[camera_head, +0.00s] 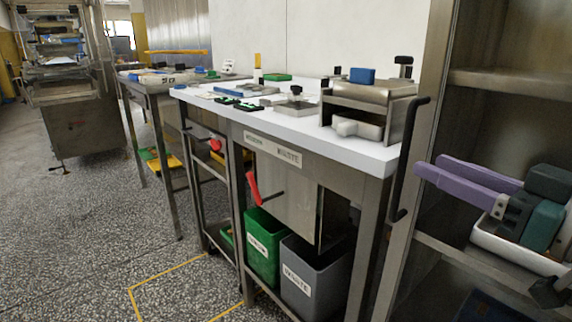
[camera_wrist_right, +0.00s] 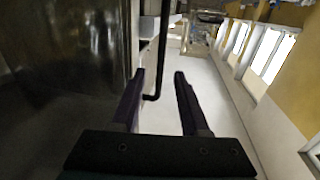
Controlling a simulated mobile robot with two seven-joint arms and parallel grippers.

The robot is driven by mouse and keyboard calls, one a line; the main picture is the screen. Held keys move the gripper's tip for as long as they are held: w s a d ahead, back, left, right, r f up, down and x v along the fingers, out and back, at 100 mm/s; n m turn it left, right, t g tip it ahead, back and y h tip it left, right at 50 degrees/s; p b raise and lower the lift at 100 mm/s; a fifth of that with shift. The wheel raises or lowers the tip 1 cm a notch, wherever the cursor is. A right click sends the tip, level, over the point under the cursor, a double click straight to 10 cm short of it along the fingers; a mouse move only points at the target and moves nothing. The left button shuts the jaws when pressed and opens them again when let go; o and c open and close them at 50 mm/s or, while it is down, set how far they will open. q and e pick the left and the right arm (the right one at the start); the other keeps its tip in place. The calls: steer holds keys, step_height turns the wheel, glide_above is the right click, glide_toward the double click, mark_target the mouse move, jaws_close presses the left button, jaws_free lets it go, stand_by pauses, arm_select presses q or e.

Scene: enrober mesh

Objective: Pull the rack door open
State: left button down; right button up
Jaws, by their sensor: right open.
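The rack (camera_head: 436,66) is a tall grey metal frame at the right of the head view, with shelves seen inside. A long black bar handle (camera_head: 407,160) stands upright along its left edge. It also shows in the right wrist view (camera_wrist_right: 162,55). My right gripper (camera_head: 428,165) has purple fingers, open and empty, pointing left with tips just right of the handle. In the wrist view the handle's lower end appears between the finger lines (camera_wrist_right: 160,75), closer to the left finger. I cannot tell whether they touch. My left gripper is not in view.
A steel workbench (camera_head: 385,160) with a white top, tools and a metal device (camera_head: 365,95) stands close left of the handle. Green (camera_head: 262,245) and grey (camera_head: 312,280) bins sit beneath. A rack shelf (camera_head: 480,262) lies below my gripper. Speckled floor (camera_head: 90,240) is free at left.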

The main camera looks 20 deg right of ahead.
steer(key=w+a+b, duration=0.2)
steer(key=w, duration=0.7)
steer(key=shift+w, duration=0.2)
jaws_close()
stand_by(1.2)
